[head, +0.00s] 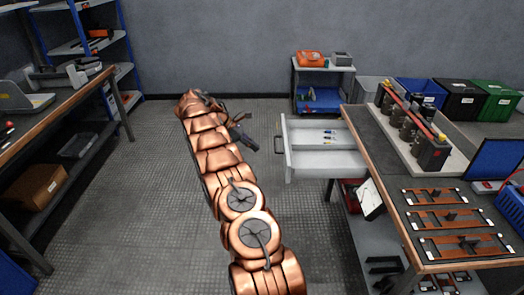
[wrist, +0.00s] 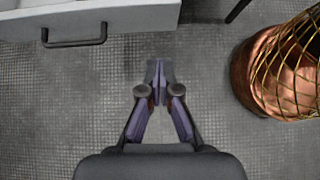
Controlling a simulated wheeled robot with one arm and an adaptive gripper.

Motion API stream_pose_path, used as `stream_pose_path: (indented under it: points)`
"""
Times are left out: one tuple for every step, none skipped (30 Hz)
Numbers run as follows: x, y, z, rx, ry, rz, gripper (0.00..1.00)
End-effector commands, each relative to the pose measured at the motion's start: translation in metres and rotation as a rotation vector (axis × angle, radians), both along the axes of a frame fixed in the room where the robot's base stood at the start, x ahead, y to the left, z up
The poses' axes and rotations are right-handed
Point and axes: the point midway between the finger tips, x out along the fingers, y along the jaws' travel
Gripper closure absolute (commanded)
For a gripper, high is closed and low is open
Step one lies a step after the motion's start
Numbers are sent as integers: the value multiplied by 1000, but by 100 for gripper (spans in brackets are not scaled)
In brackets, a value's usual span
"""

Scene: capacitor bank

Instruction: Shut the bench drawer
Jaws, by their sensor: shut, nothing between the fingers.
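The bench drawer (head: 322,163) is a pale grey drawer pulled out to the left from under the workbench (head: 388,172) in the head view, with a few small items inside. Its dark bar handle (head: 280,145) is on its left front; the handle also shows at the upper left in the wrist view (wrist: 74,43). My gripper (head: 247,141) is in front of the drawer, a short way left of the handle and apart from it. In the wrist view my gripper (wrist: 157,72) is shut with its tips together over bare floor, touching nothing.
Black capacitors (head: 432,152) in a tray and several copper-coloured plates (head: 447,219) are on the workbench. A small cart (head: 322,85) stands behind the drawer. Another bench (head: 50,118) is at the left.

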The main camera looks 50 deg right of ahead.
Motion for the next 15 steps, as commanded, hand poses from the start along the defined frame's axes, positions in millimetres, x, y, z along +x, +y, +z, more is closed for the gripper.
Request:
stream_pose_path:
  points:
    - [-3,-2,-2,0,0,-1,100]
    - [-4,-3,-3,-1,0,-1,100]
    - [-6,-5,-6,-1,-1,0,100]
    - [-7,-6,-8,0,-1,1,100]
    - [-9,-7,-10,1,0,1,100]
    - [-12,-8,-13,1,0,-1,100]
    - [-14,-10,-16,1,1,-1,100]
    - [-16,-12,-18,1,0,-2,100]
    - [-19,-14,-22,1,-1,-1,100]
    - [-21,-16,-25,1,0,-1,100]
    - [-23,-18,-28,2,-1,-1,100]
    - [-27,-20,-32,2,1,-2,100]
    - [-30,-22,-36,3,2,-4,100]
    - [-33,-24,-39,3,2,-4,100]
    - [-36,-27,-44,3,1,-3,100]
